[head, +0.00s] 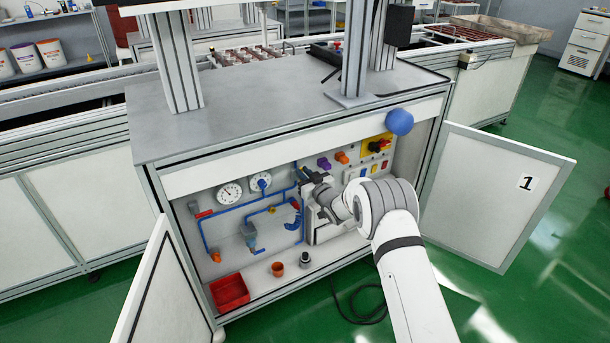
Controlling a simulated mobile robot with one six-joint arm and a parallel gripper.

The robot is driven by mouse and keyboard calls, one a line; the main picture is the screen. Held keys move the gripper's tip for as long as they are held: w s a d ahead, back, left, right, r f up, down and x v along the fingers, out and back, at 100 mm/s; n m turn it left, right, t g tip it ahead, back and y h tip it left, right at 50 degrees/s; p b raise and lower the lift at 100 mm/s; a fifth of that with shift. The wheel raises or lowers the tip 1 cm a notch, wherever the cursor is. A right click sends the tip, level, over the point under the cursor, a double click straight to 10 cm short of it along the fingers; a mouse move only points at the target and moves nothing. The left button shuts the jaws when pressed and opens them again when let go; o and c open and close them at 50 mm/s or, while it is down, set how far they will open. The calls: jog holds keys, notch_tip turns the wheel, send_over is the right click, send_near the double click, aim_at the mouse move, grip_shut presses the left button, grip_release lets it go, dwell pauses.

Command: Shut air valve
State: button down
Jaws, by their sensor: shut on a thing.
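The open cabinet (326,265) has a back panel with blue air pipes (228,212). My gripper (305,176) reaches in from the right. Its dark fingers are shut on a small blue part (304,172) at the upper right end of the piping, which looks like the air valve's handle. The fingers hide most of it, so its angle cannot be told. Another blue fitting (293,222) sits lower, just left of my wrist, apart from the fingers.
Two gauges (230,194) are left of my gripper; a yellow-backed switch (377,146) is at upper right. Open doors flank both sides (493,197). A blue ball (399,122) is at the top edge.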

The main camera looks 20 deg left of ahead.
jog(key=s+a+f+n+b, duration=0.2)
jog(key=s+f+n+b, duration=0.1)
jog(key=n+b, duration=1.3)
jog(key=shift+s+a+f+n+b, duration=0.15)
jog(key=shift+a+f+n+b, duration=0.25)
jog(key=shift+f+n, duration=0.4)
jog(key=shift+f, duration=0.1)
jog(key=c, duration=1.4)
grip_release()
jog(key=shift+c, duration=0.2)
jog(key=shift+s, duration=0.15)
jog(key=p+v, duration=0.2)
jog(key=v, duration=0.5)
jog(key=shift+s+d+p, duration=0.2)
jog(key=shift+d+p, duration=0.05)
jog(key=shift+p, duration=0.05)
